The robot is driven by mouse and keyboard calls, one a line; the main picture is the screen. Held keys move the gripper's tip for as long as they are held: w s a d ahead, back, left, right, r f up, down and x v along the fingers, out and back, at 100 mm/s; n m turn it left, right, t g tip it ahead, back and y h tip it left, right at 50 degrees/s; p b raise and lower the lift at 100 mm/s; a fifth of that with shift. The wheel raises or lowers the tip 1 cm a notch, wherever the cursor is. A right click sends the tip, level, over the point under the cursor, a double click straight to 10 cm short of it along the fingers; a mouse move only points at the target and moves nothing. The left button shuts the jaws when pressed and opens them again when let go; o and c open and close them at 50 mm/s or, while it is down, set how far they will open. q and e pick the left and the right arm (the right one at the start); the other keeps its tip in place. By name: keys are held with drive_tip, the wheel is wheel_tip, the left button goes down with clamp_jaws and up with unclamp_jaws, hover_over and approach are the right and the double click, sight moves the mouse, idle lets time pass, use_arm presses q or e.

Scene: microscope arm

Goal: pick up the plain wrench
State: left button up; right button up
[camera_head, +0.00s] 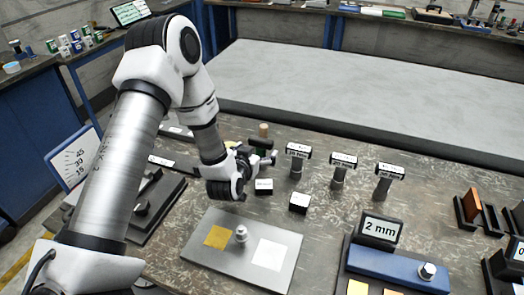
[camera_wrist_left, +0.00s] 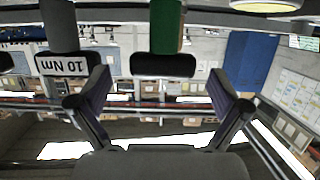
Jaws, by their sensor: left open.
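A tool with a blank black head and a tan-green handle (camera_head: 263,130) stands at the far side of the bench, partly hidden by my left gripper (camera_head: 262,161). In the left wrist view, an unlabelled black head (camera_wrist_left: 163,65) with a green shaft (camera_wrist_left: 166,25) appears between the open fingers of my left gripper (camera_wrist_left: 163,88). I cannot tell how far it is from the fingers. A labelled head reading 10 Nm (camera_wrist_left: 70,65) shows beside it. In the head view, three upright labelled tools (camera_head: 298,152), (camera_head: 343,160), (camera_head: 389,170) stand in a row to the right. My right gripper is not in view.
A grey plate (camera_head: 205,245) with yellow and white squares and a knob is nearer. A blue block with a 2 mm sign (camera_head: 380,229) stands at the front right.

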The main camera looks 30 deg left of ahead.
sight(259, 143)
use_arm(q)
drive_tip(key=w, duration=0.2)
drive_tip(key=w+a+p, duration=0.1)
drive_tip(key=shift+w+a, duration=0.15)
drive_tip(key=shift+w, duration=0.25)
drive_tip(key=shift+w+a+f, duration=0.1)
drive_tip(key=shift+w+f, duration=0.2)
drive_tip(key=shift+w, duration=0.1)
drive_tip(key=shift+r, duration=0.1)
drive_tip(key=c, duration=1.6)
drive_tip(key=shift+o, duration=0.2)
drive_tip(key=shift+r, duration=0.15)
